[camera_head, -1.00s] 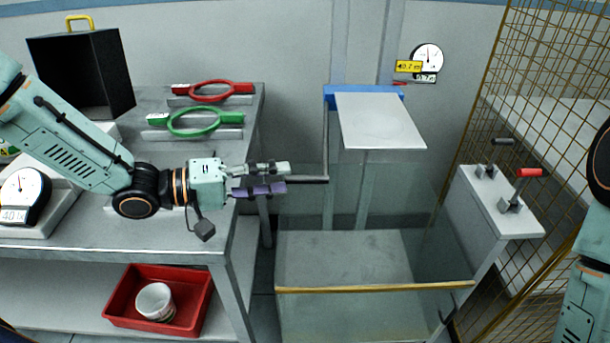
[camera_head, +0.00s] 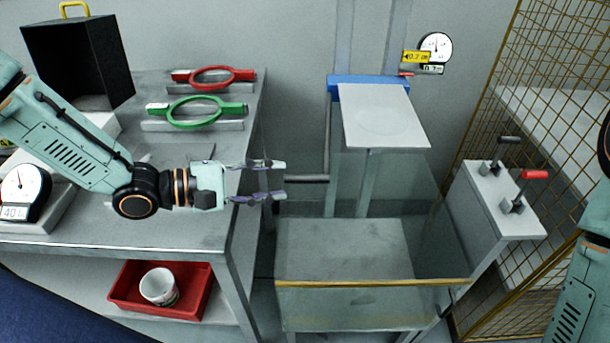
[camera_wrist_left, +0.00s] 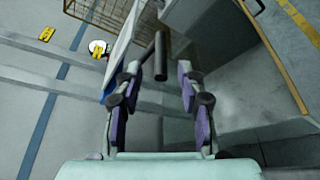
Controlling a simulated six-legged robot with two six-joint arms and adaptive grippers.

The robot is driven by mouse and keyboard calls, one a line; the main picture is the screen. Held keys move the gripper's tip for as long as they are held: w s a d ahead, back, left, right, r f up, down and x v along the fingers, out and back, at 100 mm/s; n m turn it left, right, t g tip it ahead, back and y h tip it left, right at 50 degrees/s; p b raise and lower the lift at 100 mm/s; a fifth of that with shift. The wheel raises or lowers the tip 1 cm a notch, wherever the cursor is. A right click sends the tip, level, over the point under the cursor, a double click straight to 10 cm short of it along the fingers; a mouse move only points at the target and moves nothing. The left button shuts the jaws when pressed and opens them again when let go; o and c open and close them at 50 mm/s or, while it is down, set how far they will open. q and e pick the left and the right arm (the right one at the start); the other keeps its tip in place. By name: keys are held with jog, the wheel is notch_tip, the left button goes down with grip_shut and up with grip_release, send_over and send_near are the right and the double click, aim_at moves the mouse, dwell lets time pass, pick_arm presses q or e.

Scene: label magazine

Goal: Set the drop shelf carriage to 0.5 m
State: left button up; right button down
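The drop shelf carriage is a blue block (camera_head: 366,82) on upright rails, with a pale shelf plate (camera_head: 385,115) in front. A thin rod runs down from its left side to a grey handle bar (camera_head: 308,178) pointing left. The handle bar (camera_wrist_left: 160,57) also shows in the left wrist view, its end around the gap between the fingertips. My left gripper (camera_head: 283,181) is open around the bar's free end, not closed on it. Its fingers (camera_wrist_left: 159,78) stand apart.
A round dial (camera_head: 436,47) hangs behind the carriage. A glass-sided bay with a yellow front rail (camera_head: 370,284) lies below the shelf. A lever box (camera_head: 495,200) and mesh fence (camera_head: 560,100) stand right. A metal bench (camera_head: 190,235) lies left, beneath my left arm.

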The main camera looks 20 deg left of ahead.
aim_at(296, 181)
pick_arm(q)
jog(key=shift+w+d+f, duration=0.3)
jog(key=shift+d, duration=0.05)
jog(key=b+x, duration=0.1)
jog(key=x, duration=0.1)
jog(key=shift+w+d+f+b, duration=0.1)
jog(key=shift+w+d+b, duration=0.05)
jog(key=shift+d+b, duration=0.15)
jog(key=shift+w+d, duration=0.1)
jog(key=shift+d, duration=0.2)
jog(key=shift+b+x, duration=0.5)
jog(key=shift+x, duration=0.85)
jog(key=shift+w, duration=0.1)
jog(key=shift+a, duration=0.15)
grip_shut()
